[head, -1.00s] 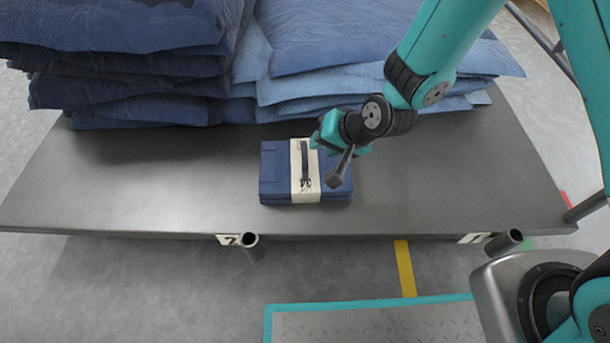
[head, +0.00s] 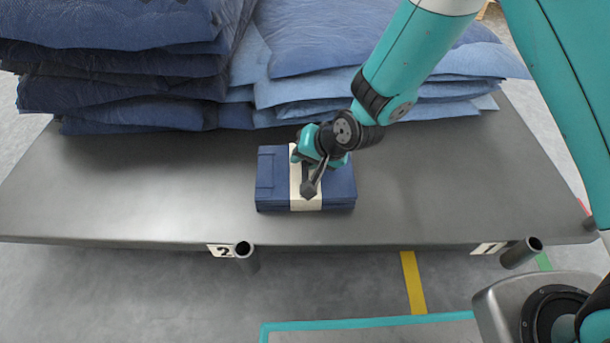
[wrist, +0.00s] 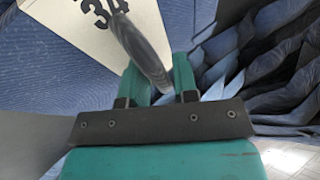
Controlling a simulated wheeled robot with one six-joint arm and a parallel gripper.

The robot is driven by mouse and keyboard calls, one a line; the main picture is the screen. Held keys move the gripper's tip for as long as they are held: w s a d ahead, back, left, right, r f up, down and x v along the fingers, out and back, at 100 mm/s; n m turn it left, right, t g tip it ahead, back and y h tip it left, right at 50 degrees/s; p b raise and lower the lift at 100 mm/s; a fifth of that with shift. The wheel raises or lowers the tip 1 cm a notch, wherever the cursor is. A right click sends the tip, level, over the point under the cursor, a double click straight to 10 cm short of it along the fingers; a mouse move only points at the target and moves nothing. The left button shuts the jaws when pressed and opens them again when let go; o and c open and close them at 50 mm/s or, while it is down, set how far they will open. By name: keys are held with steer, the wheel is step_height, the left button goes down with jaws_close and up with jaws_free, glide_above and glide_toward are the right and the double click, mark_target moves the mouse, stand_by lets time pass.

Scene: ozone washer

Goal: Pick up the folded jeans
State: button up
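The folded jeans (head: 272,182) are a flat dark blue bundle lying on the grey platform, with a cream band (head: 305,203) around the middle. In the wrist view the cream band (wrist: 85,20) carries the number 34, and a dark strap handle (wrist: 145,45) rises from it. My gripper (wrist: 160,80) has its two teal fingers on either side of the handle. I cannot tell whether they are clamped on it.
The grey platform (head: 130,200) is bare around the bundle. Stacks of dark blue jeans (head: 120,75) and lighter blue jeans (head: 345,45) stand behind it.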

jaws_close()
steer(key=shift+s+d+f, duration=0.1)
stand_by(1.1)
